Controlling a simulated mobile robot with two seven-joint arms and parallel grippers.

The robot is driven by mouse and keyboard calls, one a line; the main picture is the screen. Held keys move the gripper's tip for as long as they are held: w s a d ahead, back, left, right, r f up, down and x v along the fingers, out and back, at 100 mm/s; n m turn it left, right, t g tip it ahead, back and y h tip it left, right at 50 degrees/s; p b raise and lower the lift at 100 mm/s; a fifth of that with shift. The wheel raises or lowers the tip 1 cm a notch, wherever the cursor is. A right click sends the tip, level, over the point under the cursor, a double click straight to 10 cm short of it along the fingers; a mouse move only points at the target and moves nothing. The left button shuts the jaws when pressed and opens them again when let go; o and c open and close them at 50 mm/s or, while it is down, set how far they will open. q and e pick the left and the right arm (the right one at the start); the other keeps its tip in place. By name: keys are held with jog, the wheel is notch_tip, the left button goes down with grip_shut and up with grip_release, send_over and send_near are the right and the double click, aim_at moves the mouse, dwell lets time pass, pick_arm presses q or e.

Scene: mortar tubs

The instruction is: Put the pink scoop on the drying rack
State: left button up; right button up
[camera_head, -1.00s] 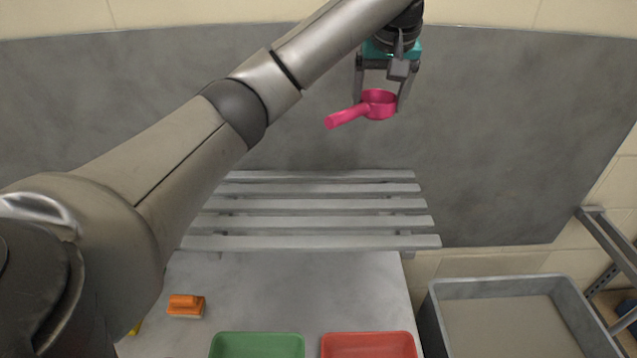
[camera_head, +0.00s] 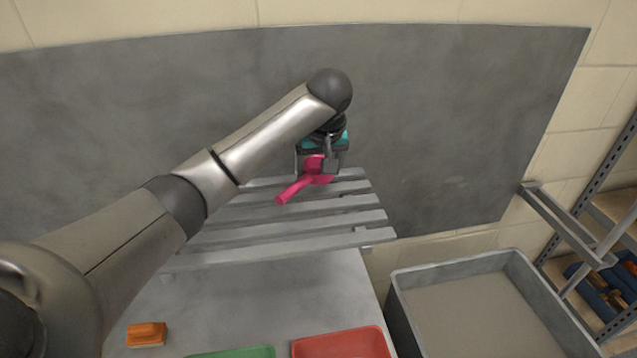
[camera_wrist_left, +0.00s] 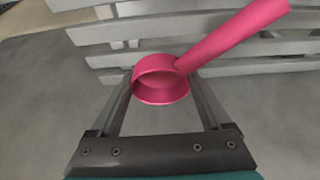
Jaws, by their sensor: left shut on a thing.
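The pink scoop (camera_head: 296,187) is held in my left gripper (camera_head: 319,172), which is shut on its cup. Its handle points toward the lower left in the head view. In the left wrist view the scoop (camera_wrist_left: 161,80) shows its open cup between the fingers of the left gripper (camera_wrist_left: 160,92), with the handle toward the upper right. The drying rack (camera_head: 290,234) is a set of grey slats. The scoop overlaps the rack's far right slats in the head view; whether it touches them I cannot tell. My right gripper is not in view.
Below the rack is a grey table (camera_head: 260,300) with an orange block-like thing (camera_head: 146,334), a green tray (camera_head: 235,352) and a red tray (camera_head: 345,345). A large grey tub (camera_head: 480,300) stands at the right, near a metal shelf (camera_head: 600,215). A grey wall panel (camera_head: 440,120) stands behind.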

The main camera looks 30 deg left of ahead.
aim_at(319, 185)
pick_arm(q)
jog(key=shift+f, duration=2.2)
jog(key=o, duration=1.3)
jog(key=shift+f, duration=0.15)
jog(key=shift+v, duration=6.15)
